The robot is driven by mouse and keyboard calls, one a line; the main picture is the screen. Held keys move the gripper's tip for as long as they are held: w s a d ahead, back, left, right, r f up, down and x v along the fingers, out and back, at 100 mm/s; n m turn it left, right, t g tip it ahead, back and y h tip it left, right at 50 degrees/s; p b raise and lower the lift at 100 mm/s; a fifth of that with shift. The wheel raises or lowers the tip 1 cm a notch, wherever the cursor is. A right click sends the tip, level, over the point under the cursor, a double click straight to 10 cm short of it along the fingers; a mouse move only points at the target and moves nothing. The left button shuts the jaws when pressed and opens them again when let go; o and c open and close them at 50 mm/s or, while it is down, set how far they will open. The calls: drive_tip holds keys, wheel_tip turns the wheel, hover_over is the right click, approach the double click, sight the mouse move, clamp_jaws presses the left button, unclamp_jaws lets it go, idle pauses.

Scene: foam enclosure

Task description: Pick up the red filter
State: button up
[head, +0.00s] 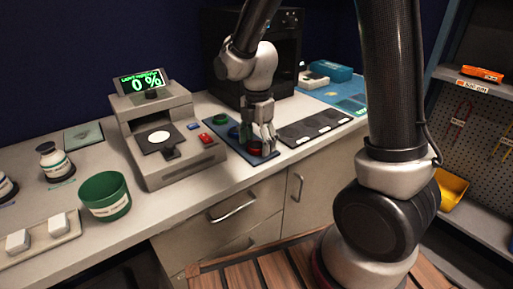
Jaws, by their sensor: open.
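The red filter (254,150) lies on the blue tray (266,159) on the counter, partly hidden behind my gripper. My gripper (262,148) points down over the tray, its fingers apart and right at the red filter. I cannot tell whether the fingers touch it. A green disc (221,118) and a blue disc (233,132) lie further back on the same tray.
A grey device (167,140) with a "0 %" screen and red and blue buttons stands left of the tray. A green cup (105,196) stands at the left, and a black oven-like box (290,60) behind.

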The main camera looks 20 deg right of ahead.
drive_tip(key=c, duration=1.1)
